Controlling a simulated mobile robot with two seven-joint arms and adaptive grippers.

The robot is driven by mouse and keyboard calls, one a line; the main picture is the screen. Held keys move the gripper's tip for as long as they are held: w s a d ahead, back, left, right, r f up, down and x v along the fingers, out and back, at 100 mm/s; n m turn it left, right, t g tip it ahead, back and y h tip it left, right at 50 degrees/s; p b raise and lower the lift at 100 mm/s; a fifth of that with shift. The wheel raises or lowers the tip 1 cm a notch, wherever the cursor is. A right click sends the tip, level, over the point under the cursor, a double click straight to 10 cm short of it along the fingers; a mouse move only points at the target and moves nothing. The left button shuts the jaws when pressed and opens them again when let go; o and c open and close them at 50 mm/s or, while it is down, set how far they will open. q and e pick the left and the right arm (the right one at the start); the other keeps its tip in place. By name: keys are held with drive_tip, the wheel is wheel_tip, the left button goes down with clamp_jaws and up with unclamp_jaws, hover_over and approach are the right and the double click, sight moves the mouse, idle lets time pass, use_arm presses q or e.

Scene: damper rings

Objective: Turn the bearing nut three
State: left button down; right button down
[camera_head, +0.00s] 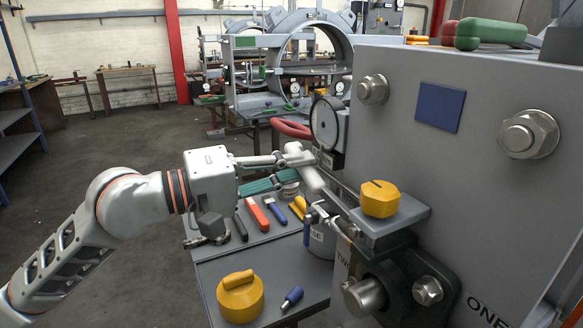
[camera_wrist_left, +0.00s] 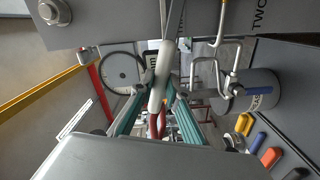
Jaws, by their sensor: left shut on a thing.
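My left gripper (camera_head: 292,160) comes in from the left and is shut on a pale grey rounded handle (camera_head: 313,179). In the left wrist view the handle (camera_wrist_left: 163,66) sits between the two fingertips (camera_wrist_left: 161,90), with a thin shaft running on towards the grey panel. The handle is held beside the grey machine housing (camera_head: 450,190), below a round dial gauge (camera_head: 326,122). No nut marked three can be made out. The lettering TWO and ONE shows on the housing. A dark bearing block with a shaft end (camera_head: 364,297) shows low on it. My right gripper is not in view.
A grey bench (camera_head: 262,262) holds several coloured-handled tools, a yellow knobbed weight (camera_head: 240,296) and a blue-handled tool (camera_head: 291,298). A yellow block (camera_head: 379,198) sits on a ledge at the housing. Hooks and a grey canister (camera_wrist_left: 258,90) are close beside the gripper. Open floor lies left.

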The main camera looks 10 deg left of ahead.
use_arm(q)
drive_tip(key=c, duration=1.9)
unclamp_jaws()
drive_tip(key=c, duration=0.4)
